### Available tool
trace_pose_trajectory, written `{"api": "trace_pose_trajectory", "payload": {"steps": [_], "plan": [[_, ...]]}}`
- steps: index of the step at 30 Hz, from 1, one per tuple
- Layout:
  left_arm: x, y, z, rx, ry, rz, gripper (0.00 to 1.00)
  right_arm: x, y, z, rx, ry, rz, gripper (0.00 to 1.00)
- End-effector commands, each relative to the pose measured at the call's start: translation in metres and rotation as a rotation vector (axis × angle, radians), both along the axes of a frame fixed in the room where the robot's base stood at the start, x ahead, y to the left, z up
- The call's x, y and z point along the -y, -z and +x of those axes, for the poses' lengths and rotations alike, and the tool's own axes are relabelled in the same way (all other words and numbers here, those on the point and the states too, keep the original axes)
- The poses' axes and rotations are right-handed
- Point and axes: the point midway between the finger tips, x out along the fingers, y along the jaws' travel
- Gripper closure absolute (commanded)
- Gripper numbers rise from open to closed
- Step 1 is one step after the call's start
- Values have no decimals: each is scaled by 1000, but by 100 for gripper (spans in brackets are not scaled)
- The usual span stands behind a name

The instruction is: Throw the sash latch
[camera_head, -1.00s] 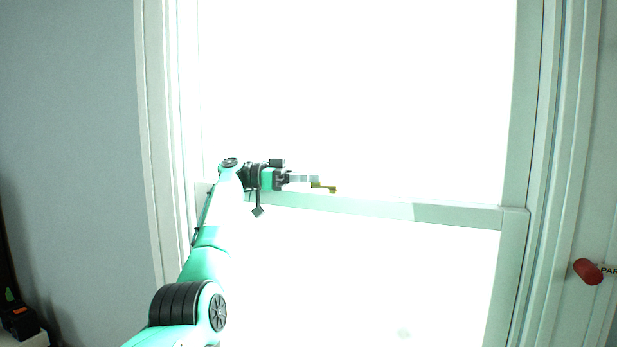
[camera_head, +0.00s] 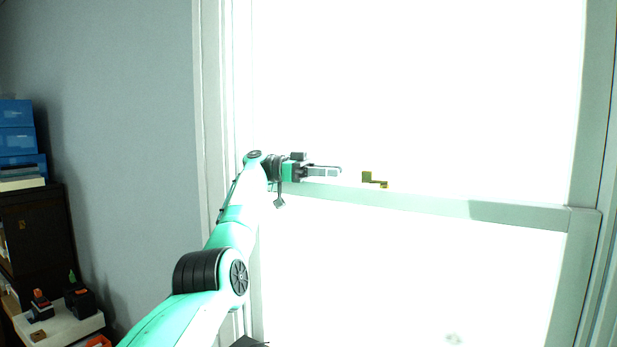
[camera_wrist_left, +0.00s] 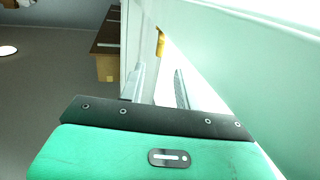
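The brass sash latch (camera_head: 374,180) sits on top of the window's pale middle rail (camera_head: 430,204). Its small arm points to the right in the head view. In the left wrist view the latch (camera_wrist_left: 160,42) is a yellow-brown piece beyond the fingertips. My left gripper (camera_head: 338,171) is just left of the latch, level with the rail, with a gap between them. In the left wrist view its two fingers (camera_wrist_left: 158,84) stand apart with nothing between them. My right gripper is in neither view.
The bright window panes wash out most detail. The white window frame (camera_head: 212,120) stands left of my arm. At far left are blue boxes (camera_head: 16,128) on a dark cabinet (camera_head: 30,225) and a white surface (camera_head: 62,328) with tools. The rail right of the latch is clear.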

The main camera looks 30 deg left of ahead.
Motion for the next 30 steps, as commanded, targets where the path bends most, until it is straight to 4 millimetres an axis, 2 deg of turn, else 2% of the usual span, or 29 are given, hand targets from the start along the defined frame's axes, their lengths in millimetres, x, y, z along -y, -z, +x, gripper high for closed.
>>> {"api": "trace_pose_trajectory", "payload": {"steps": [1,7,9,12,26,27,29,30], "plan": [[-10,-1,-3,-1,-1,-2,67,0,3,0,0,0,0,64],[-38,-3,-9,-2,0,-2,67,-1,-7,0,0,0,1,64],[-44,-6,-9,-3,0,-2,67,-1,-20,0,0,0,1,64],[-52,-5,-11,-2,-1,-1,67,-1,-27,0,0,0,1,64],[-61,0,-13,0,1,0,67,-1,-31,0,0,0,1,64],[-61,0,-13,0,1,0,65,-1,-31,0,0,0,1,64],[-60,-1,-13,-1,1,2,55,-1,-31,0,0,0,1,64],[-59,-4,-14,-5,1,6,55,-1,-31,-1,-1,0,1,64]]}}
